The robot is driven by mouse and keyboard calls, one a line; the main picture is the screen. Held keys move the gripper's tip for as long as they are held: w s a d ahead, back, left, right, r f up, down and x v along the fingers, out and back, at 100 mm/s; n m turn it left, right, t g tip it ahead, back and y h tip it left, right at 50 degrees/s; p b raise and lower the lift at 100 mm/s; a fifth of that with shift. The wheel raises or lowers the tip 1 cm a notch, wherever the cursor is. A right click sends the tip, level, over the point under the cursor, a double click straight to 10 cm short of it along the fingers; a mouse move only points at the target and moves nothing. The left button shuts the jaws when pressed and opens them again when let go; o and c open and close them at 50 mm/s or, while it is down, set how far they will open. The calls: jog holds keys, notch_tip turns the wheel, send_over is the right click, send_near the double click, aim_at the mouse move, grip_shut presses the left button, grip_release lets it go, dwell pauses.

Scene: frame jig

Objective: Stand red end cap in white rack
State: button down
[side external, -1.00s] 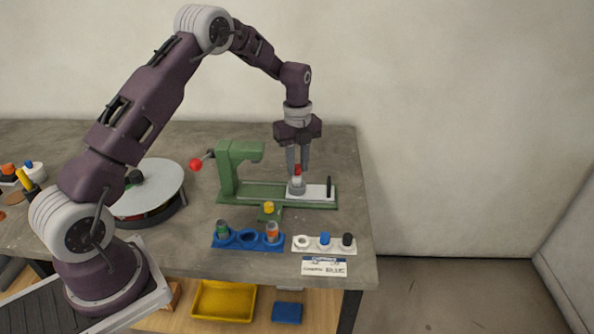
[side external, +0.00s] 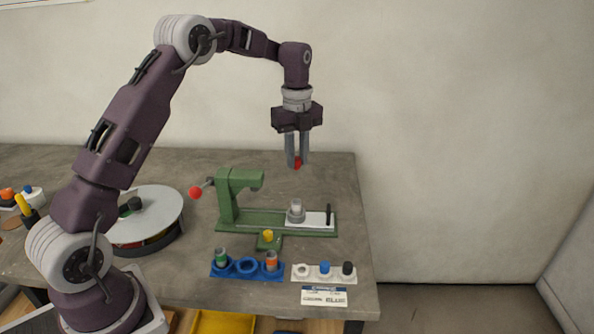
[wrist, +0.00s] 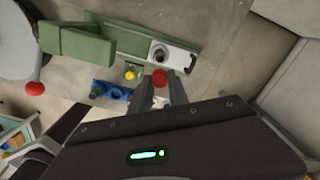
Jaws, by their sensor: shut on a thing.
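My gripper (side external: 297,160) is shut on the red end cap (side external: 297,164) and holds it in the air above the green jig. In the wrist view the red end cap (wrist: 160,77) shows at the fingertips. The white rack (side external: 313,276) lies on the table in front of the jig, to the right of the blue rack. Its left place looks empty; a blue cap (side external: 324,267) stands in the middle and a black cap (side external: 347,268) at the right. In the wrist view my fingers partly hide the white rack.
The green jig (side external: 262,217) has a press head, a red-knobbed lever (side external: 195,192) and a pale cylinder (side external: 296,206) in its holder. A yellow knob (side external: 267,235) is at its front. The blue rack (side external: 246,268) holds green and orange-topped parts. A round turntable (side external: 150,208) stands left.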

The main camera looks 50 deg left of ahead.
jog(key=shift+r, duration=0.65)
jog(key=shift+s+d+f, duration=1.75)
jog(key=shift+d+f, duration=0.6)
jog(key=shift+f, duration=0.5)
jog(key=shift+s+d+f, duration=1.8)
jog(key=shift+d+f, duration=0.55)
jog(key=shift+f, duration=0.5)
jog(key=shift+s+d+f, duration=1.75)
jog(key=shift+d+f, duration=0.6)
jog(key=shift+f, duration=0.5)
jog(key=shift+f, duration=0.15)
jog(key=shift+f, duration=0.55)
